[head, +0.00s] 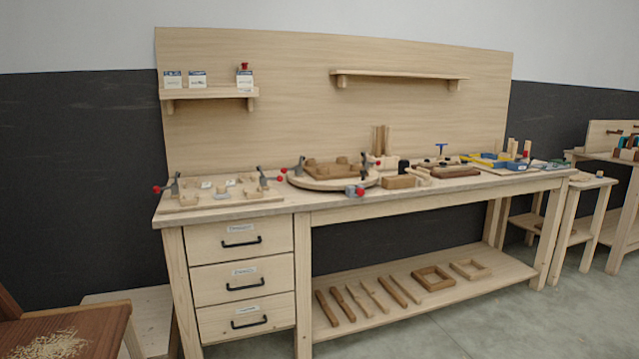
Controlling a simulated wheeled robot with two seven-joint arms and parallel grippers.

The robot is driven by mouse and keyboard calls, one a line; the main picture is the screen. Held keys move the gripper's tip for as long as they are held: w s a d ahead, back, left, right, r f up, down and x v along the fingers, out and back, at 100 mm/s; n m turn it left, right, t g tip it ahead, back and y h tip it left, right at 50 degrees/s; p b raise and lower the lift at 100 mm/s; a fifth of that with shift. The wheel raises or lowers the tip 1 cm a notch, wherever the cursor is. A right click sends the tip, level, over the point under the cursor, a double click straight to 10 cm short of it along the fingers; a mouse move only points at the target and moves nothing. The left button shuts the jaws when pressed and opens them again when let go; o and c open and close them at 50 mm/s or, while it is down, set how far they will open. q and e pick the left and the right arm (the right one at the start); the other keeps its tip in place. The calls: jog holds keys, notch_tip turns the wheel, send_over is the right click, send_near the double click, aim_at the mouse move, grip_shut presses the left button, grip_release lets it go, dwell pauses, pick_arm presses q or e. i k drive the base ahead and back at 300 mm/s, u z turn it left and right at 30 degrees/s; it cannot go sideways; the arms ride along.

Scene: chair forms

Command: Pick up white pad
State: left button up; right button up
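I see no clearly identifiable white pad. Small pale pieces (206,184) lie on a wooden clamping board (222,201) at the left end of the workbench (330,207); they are too small to tell whether one is a pad. White cards or boxes (198,80) stand on the upper left shelf (208,94). Neither of my grippers is in view.
A round jig (333,182) with red-tipped clamps sits mid-bench, with wooden blocks and tools to its right. Drawers (240,243) are below left; wood strips and frames (433,278) lie on the lower shelf. A stool (578,205) stands right. Floor in front is clear.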

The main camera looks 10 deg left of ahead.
aim_at(221, 193)
jog(key=z, duration=0.15)
jog(key=i, duration=1.55)
jog(key=u, duration=0.4)
